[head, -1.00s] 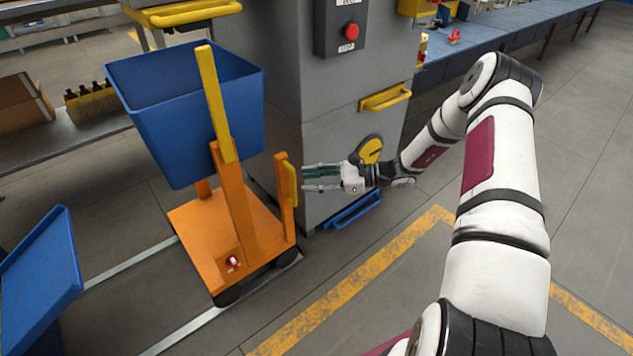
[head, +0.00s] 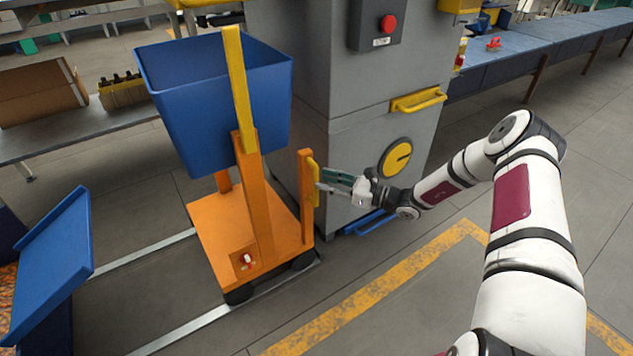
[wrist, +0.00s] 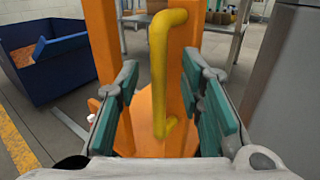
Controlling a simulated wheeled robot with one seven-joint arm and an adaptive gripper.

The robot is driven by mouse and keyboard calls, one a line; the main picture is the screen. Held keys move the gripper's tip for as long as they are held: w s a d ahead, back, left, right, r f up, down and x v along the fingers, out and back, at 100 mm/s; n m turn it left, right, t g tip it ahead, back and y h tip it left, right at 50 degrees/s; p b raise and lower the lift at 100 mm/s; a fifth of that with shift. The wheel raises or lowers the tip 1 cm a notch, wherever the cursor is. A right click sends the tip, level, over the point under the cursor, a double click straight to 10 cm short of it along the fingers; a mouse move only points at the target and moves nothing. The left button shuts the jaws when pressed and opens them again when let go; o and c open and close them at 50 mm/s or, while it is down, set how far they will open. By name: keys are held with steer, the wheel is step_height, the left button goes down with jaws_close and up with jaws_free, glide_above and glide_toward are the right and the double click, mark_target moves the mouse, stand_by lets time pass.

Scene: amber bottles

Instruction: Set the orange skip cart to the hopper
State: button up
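The orange skip cart (head: 240,225) stands on floor rails in the head view, carrying a blue skip (head: 215,110) on its uprights. A yellow handle (head: 313,183) is fixed to its right-hand orange post. In the wrist view the yellow handle (wrist: 158,70) stands upright between the fingers. My gripper (head: 324,181) is at the cart's right side, at the handle. It also shows in the wrist view (wrist: 165,105), its green-padded fingers apart on either side of the handle, with gaps visible. The blue hopper-like bin (head: 50,265) is at the lower left.
A grey machine cabinet (head: 365,130) with a red stop button, yellow handle and yellow dial stands close behind my gripper. A shelf (head: 100,125) with cartons and amber bottles is at the left. Pale rails (head: 165,335) and yellow floor lines (head: 370,290) mark open floor.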

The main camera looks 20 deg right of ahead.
steer(key=shift+b+x, duration=0.4)
steer(key=shift+x, duration=1.5)
steer(key=shift+c, duration=0.6)
jaws_close()
